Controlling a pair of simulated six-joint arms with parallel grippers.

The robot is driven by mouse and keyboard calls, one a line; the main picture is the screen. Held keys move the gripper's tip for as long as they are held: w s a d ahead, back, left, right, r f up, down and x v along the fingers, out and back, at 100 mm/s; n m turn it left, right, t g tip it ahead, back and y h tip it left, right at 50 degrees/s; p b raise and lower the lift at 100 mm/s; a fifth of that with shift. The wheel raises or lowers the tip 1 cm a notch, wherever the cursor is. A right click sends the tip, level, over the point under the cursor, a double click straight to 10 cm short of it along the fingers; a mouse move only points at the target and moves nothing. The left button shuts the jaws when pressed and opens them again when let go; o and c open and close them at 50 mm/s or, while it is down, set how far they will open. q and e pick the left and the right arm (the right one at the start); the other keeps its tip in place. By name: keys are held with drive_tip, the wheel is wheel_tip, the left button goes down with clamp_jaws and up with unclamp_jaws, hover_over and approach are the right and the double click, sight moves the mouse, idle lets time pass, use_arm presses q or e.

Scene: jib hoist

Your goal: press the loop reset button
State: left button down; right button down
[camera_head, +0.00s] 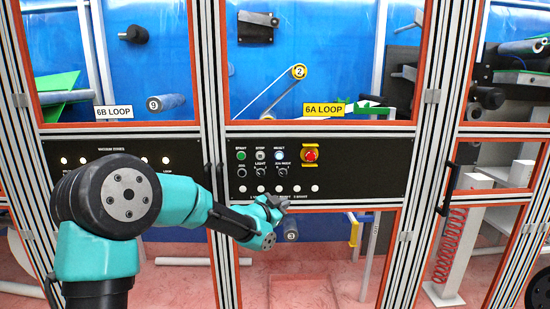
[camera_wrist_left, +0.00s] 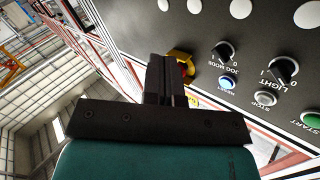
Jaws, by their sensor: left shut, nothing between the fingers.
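The reset button (camera_head: 279,155) is a pale, bluish-white round button in the top row of the black control panel (camera_head: 350,180) under the 6A LOOP sign. In the left wrist view the reset button (camera_wrist_left: 227,84) glows blue, right of the fingers. My left gripper (camera_head: 279,203) is in front of the panel's lower edge, below the reset button and apart from it. In the left wrist view my left gripper (camera_wrist_left: 167,62) has its fingers shut with nothing between them. My right gripper is not in view.
A green start button (camera_head: 241,155), a stop button (camera_head: 261,155) and a red emergency stop (camera_head: 310,154) on yellow flank the reset button. Black knobs (camera_head: 261,172) and white buttons (camera_head: 297,189) sit below. Orange-edged frames (camera_head: 418,120) surround the panel.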

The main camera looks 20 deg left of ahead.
sight(279, 159)
use_arm(q)
wheel_tip(279, 159, up, 13)
drive_tip(key=a+m+t+h, duration=0.1)
drive_tip(key=m+t, duration=0.1)
drive_tip(key=shift+s+f+m+h, duration=0.2)
drive_tip(key=shift+s+m+h, duration=0.1)
drive_tip(key=shift+m, duration=0.1)
drive_tip(key=shift+w+a, duration=0.1)
drive_tip(key=shift+w+a, duration=0.45)
drive_tip(key=shift+w, duration=0.9)
drive_tip(key=shift+w+a, duration=0.45)
drive_tip(key=shift+w, duration=0.95)
drive_tip(key=shift+w+a, duration=0.45)
drive_tip(key=shift+w, duration=0.9)
drive_tip(key=shift+w, duration=0.15)
drive_tip(key=shift+w+a, duration=0.15)
drive_tip(key=shift+w, duration=0.1)
drive_tip(key=shift+w+a, duration=0.15)
drive_tip(key=shift+w, duration=0.25)
drive_tip(key=shift+s, duration=0.1)
drive_tip(key=shift+s+d, duration=0.25)
drive_tip(key=shift+s, duration=0.45)
